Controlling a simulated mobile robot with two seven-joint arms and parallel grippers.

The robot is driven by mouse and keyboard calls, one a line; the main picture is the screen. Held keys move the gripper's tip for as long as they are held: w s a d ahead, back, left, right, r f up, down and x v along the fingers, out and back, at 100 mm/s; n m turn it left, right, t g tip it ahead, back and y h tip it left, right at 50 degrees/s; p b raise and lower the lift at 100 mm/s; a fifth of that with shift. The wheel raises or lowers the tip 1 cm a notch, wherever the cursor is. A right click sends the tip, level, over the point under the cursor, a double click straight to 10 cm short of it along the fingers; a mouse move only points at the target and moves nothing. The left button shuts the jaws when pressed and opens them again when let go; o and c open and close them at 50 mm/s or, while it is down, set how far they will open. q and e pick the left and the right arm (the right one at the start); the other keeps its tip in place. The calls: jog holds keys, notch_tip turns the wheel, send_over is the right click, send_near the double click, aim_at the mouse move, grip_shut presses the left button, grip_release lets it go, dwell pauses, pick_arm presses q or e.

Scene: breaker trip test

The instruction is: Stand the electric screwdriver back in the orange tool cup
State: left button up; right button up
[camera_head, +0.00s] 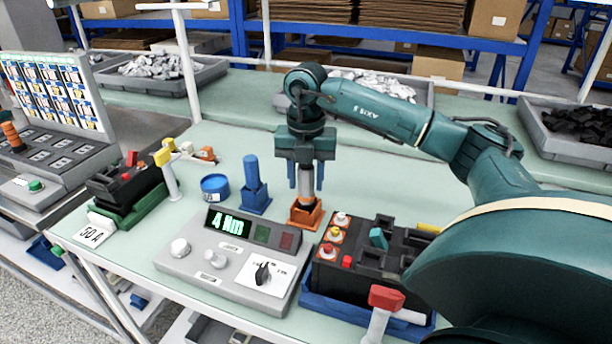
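The electric screwdriver (306,184) is a grey, upright shaft whose lower end is in the orange tool cup (304,215) on the bench. Its upper part is hidden by my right gripper. My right gripper (306,182) points straight down above the cup, with its blue fingers on either side of the screwdriver. Narrow gaps seem to show between the fingers and the screwdriver, so it looks open. My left gripper is out of view.
A blue holder (255,190) and a blue round tin (214,187) stand left of the cup. A grey tester (237,254) reading 4 Nm is in front. A black breaker (356,260) in a blue tray is at front right. Grey bins line the back.

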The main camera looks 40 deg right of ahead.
jog(key=o, duration=0.3)
jog(key=shift+o, duration=0.2)
pick_arm(q)
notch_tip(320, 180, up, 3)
jog(key=p, duration=0.3)
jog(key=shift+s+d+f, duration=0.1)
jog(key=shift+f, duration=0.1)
pick_arm(e)
notch_tip(320, 180, up, 13)
